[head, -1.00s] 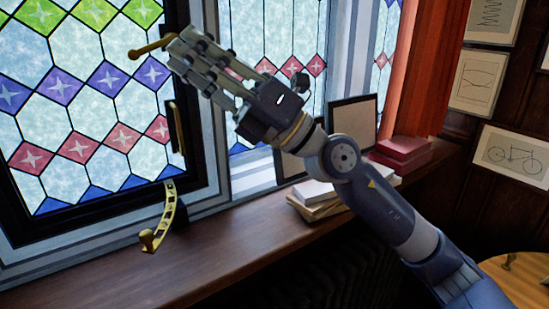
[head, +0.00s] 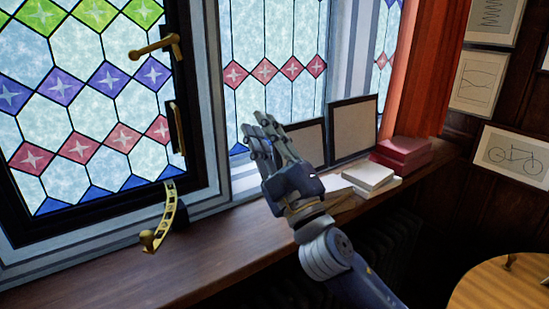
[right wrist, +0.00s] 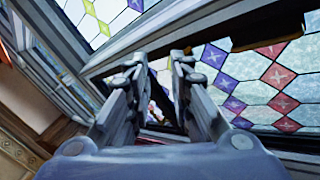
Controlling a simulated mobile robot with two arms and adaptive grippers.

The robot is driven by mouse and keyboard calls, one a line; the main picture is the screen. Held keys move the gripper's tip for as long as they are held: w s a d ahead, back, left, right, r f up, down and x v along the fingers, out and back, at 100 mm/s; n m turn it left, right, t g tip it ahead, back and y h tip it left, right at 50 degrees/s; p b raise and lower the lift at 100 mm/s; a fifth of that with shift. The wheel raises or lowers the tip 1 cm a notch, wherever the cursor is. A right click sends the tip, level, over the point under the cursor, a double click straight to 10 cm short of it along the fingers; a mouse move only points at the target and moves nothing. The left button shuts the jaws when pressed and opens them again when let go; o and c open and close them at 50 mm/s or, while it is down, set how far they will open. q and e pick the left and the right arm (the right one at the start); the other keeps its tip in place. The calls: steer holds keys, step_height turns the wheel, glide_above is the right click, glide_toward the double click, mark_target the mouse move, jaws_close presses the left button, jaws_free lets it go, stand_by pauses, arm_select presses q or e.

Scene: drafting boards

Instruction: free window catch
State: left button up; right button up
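The stained-glass window (head: 90,110) fills the left of the head view in a dark frame. A brass lever handle (head: 155,46) sits high on the frame's right side, its arm pointing left. Below it is an upright brass fitting (head: 177,128). A curved, perforated brass stay (head: 164,217) stands at the bottom of the frame, over the sill. My right gripper (head: 258,132) is right of the window frame, apart from all three brass pieces. In the right wrist view its fingers (right wrist: 157,60) are spread with nothing between them. My left gripper is out of view.
The wooden sill (head: 110,270) is clear below the window. Pale books (head: 370,177), red books (head: 403,150) and a standing frame (head: 353,127) are right of my right gripper. A red curtain (head: 425,70) hangs behind. A round table (head: 500,285) is at lower right.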

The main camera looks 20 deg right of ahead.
step_height(320, 180, down, 6)
steer(key=d+m+g+h, duration=0.1)
steer(key=d+m+h, duration=0.1)
steer(key=m+h, duration=0.2)
steer(key=shift+w+d, duration=0.25)
steer(key=shift+w, duration=0.1)
